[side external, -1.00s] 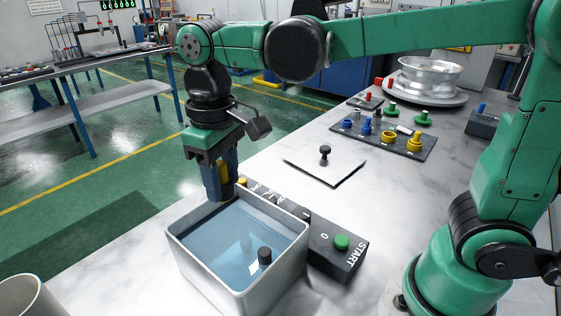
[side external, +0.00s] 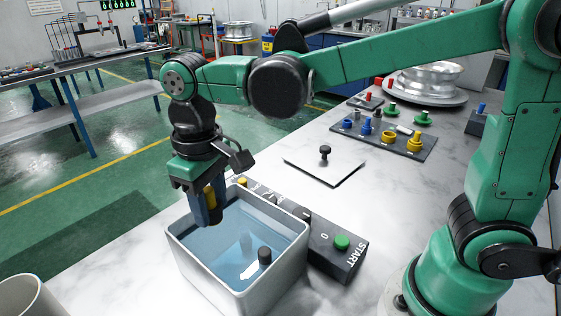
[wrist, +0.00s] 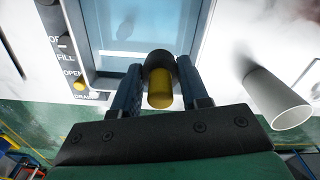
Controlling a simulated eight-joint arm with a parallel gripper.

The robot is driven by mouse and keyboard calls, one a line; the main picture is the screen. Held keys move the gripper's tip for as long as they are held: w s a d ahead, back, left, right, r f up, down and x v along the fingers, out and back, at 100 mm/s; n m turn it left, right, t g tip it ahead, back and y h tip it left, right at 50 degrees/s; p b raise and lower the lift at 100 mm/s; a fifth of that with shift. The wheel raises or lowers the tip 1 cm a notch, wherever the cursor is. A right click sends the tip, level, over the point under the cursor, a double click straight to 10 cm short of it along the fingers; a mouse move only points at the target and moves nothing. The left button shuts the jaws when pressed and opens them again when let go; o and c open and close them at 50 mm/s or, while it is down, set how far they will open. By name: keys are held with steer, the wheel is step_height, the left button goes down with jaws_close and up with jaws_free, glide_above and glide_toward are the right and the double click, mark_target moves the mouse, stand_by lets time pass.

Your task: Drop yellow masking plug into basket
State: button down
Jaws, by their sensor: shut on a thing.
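My gripper (side external: 208,208) is shut on a yellow masking plug (wrist: 159,88), which sits between the two blue fingers. A dark rounded piece shows at the plug's far end in the wrist view. In the side view only a yellow strip of the plug (side external: 209,196) shows. A black-topped piece (side external: 264,256) is inside the bin.
A control box (side external: 340,262) with a green button stands against the bin's right side. A pale cylinder (side external: 28,298) is at the lower left. A tray of coloured plugs (side external: 385,137) and a wheel (side external: 428,76) are farther back. The tabletop between is mostly clear.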

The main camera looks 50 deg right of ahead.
steer(key=shift+f, duration=1.1)
steer(key=shift+c, duration=1.8)
jaws_free()
